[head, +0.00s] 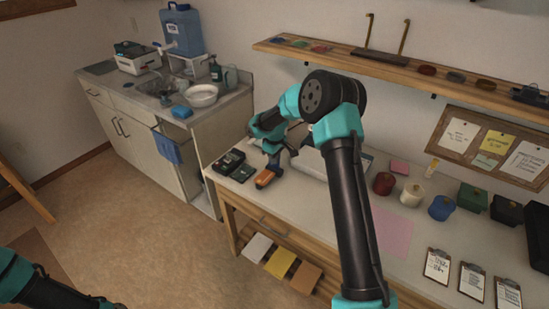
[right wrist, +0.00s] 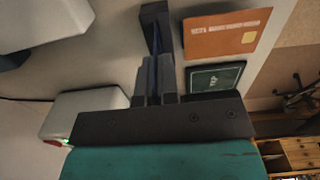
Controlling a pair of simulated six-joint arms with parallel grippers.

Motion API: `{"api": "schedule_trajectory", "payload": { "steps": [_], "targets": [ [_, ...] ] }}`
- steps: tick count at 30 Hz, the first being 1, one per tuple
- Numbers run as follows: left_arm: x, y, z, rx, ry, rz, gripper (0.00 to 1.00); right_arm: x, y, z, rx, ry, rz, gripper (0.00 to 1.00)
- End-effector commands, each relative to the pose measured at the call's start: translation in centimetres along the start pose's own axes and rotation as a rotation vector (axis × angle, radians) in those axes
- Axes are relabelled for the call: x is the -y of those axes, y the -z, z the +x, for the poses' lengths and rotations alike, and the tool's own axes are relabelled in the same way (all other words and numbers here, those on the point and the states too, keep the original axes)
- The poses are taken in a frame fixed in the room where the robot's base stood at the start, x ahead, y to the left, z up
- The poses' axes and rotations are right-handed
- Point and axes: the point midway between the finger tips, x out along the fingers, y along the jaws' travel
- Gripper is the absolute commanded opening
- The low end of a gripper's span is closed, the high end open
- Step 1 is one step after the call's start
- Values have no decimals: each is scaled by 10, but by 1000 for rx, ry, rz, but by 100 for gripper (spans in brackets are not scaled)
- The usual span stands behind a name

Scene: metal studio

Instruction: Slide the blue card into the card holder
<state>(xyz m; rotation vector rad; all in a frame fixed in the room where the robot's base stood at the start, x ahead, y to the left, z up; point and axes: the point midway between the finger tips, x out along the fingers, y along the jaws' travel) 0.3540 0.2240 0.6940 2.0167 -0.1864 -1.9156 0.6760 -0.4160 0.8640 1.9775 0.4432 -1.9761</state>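In the right wrist view, the blue card (right wrist: 155,48) shows edge-on as a thin dark-blue strip between the fingers of my right gripper (right wrist: 157,78), which look shut on it. The strip runs up to a dark upright block (right wrist: 154,14), which may be the card holder. I cannot tell whether the card is inside it or only beside it. In the head view, my right gripper (head: 274,158) is low over the bench's left end, and the blue card cannot be made out there. My left arm shows at the lower left, with its gripper out of view.
An orange card-like panel (right wrist: 228,33) and a dark green one (right wrist: 214,77) lie right of the fingers. A pale device (right wrist: 82,112) with a green light is left. On the bench (head: 336,211) stand red (head: 383,183), white (head: 412,194) and blue (head: 441,207) round objects.

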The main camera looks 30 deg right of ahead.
Motion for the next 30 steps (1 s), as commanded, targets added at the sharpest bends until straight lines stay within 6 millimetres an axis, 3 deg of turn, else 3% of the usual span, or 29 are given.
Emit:
{"api": "schedule_trajectory", "payload": {
  "steps": [30],
  "targets": [
    [0, 0, 0, 0, 0, 0, 0, 0, 0, 16, 0, 0, 0, 0]
  ]
}}
